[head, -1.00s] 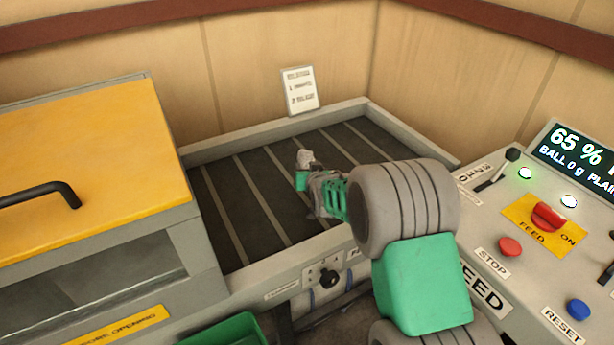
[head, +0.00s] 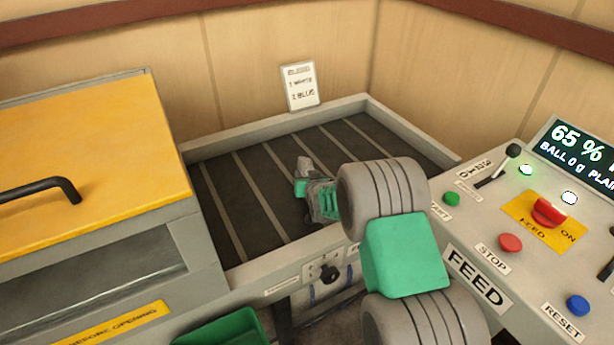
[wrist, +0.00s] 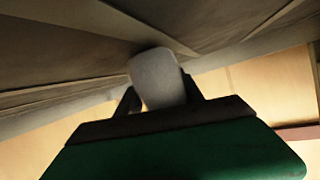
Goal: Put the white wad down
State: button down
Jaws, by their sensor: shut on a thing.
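The white wad (wrist: 157,78) is between the two dark fingers of my gripper (wrist: 160,98) in the wrist view, and the fingers are shut on it. In the head view the pale wad (head: 304,164) shows at the tip of my gripper (head: 303,178), over the dark slatted bed (head: 265,195). The wad's far end lies close to the grey slatted surface in the wrist view. I cannot tell whether it touches. My arm hides part of the bed's right side.
A yellow-lidded box (head: 90,150) with a black handle stands at left. A control panel (head: 500,215) with a lever and buttons is at right. A green bin (head: 222,328) is at the bottom. A small sign (head: 300,86) leans on the back wall. The bed is otherwise bare.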

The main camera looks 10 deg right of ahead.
jog(key=shift+f, duration=0.2)
jog(key=c, duration=0.7)
grip_release()
jog(key=shift+c, duration=0.2)
jog(key=shift+r, duration=0.1)
jog(key=shift+r, duration=0.2)
jog(key=shift+r+p, duration=0.55)
jog(key=shift+p, duration=0.25)
jog(key=v, duration=1.2)
jog(key=shift+s+f+b, duration=0.1)
jog(key=shift+b, duration=0.3)
jog(key=s+r+g, duration=0.2)
jog(key=s+g, duration=0.1)
jog(key=s, duration=0.6)
jog(key=s+r+n+g, duration=0.1)
jog(key=s+g, duration=0.3)
jog(key=s, duration=0.5)
jog(key=s+r+g, duration=0.3)
jog(key=s, duration=0.6)
jog(key=shift+s+a+r, duration=0.15)
jog(key=shift+s+a, duration=0.1)
jog(key=shift+s, duration=0.15)
